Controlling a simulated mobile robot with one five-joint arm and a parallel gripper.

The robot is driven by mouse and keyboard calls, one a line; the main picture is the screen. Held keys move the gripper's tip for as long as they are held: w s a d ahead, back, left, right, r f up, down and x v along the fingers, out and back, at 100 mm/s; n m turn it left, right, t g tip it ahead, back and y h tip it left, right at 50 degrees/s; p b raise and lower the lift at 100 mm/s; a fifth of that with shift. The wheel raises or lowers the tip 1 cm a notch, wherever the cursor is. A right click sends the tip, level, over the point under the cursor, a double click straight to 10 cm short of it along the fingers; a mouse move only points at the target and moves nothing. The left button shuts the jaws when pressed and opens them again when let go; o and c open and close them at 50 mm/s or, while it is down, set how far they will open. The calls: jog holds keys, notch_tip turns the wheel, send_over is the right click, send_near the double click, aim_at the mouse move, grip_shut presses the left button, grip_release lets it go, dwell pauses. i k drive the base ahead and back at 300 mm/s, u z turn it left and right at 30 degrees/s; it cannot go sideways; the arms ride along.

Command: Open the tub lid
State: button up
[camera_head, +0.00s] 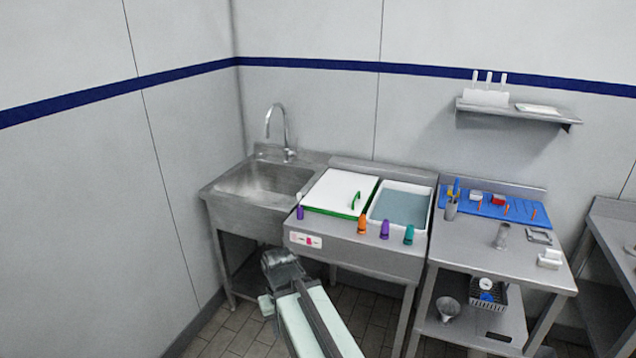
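A white, flat lid (338,188) with a green edge lies on the left half of the middle steel counter and looks shut. A curved green handle (356,199) stands near its right side. Right beside it is an open, white-rimmed tub (402,206) of bluish-grey liquid. My gripper (277,270) is low in front of the counter, below and left of the lid and apart from it. Its fingers are too small and dark to tell whether they are open.
A steel sink (262,184) with a tall tap (278,130) is to the left. A table with a blue mat (484,206) is to the right. Above the lid is clear.

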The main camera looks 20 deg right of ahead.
aim_at(341, 192)
jog(key=u, duration=0.2)
jog(key=i, duration=1.75)
jog(key=z, duration=0.4)
